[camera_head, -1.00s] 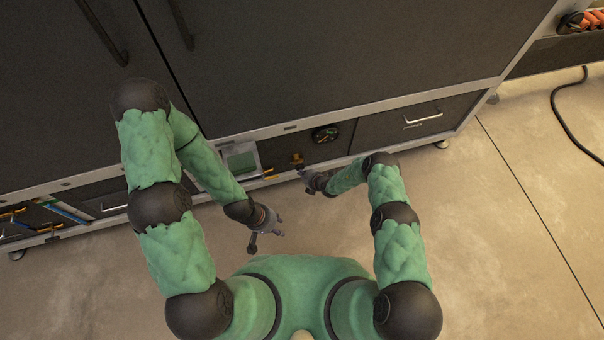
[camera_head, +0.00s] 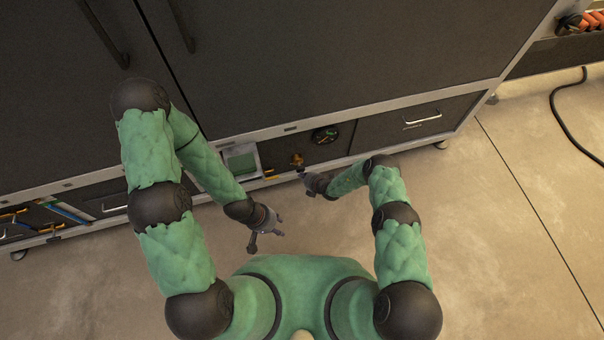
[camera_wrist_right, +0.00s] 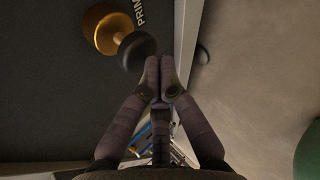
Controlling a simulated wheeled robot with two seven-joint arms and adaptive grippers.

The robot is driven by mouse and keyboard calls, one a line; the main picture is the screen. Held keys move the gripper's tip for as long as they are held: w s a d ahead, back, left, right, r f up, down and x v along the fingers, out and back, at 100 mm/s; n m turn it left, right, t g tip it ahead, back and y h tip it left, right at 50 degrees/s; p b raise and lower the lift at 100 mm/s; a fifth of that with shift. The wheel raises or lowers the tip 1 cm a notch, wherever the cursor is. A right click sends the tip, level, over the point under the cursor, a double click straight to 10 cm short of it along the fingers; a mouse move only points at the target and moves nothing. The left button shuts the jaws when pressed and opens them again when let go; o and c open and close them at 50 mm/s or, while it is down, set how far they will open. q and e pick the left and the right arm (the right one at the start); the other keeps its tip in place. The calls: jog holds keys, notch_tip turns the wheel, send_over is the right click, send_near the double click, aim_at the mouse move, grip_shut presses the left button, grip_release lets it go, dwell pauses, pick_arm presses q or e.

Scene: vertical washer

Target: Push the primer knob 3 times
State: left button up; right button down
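The primer knob shows in the right wrist view as a gold stem with a black round cap (camera_wrist_right: 137,50), beside the partly visible lettering "PRIM". In the head view it is the small gold part (camera_head: 297,160) on the dark lower panel. My right gripper (camera_wrist_right: 162,80) has its two fingers together with nothing between them. The fingertips are close beside the black cap; I cannot tell whether they touch it. In the head view my right gripper (camera_head: 304,179) is just below the knob. My left gripper (camera_head: 266,238) hangs over the floor with its fingers spread and empty.
A round gauge (camera_head: 325,134) is above and right of the knob. A greenish tray-like recess (camera_head: 241,160) lies to its left, and a drawer handle (camera_head: 423,119) to its right. The metal rail (camera_wrist_right: 187,40) runs beside my right fingers. The floor is clear, with a dark hose at right.

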pick_arm(q)
jog(key=shift+r+p, duration=0.7)
jog(key=shift+r, duration=0.1)
pick_arm(e)
jog(key=shift+s+d, duration=0.25)
jog(key=shift+s, duration=0.35)
jog(key=shift+s+d, duration=0.2)
jog(key=shift+s, duration=0.4)
jog(key=shift+s, duration=0.15)
pick_arm(q)
notch_tip(320, 180, up, 2)
jog(key=shift+r+p, duration=0.25)
jog(key=shift+p, duration=1)
pick_arm(e)
jog(key=s, duration=0.1)
jog(key=s+d, duration=0.1)
jog(key=s, duration=0.2)
jog(key=shift+s+d, duration=0.25)
pick_arm(q)
grip_shut()
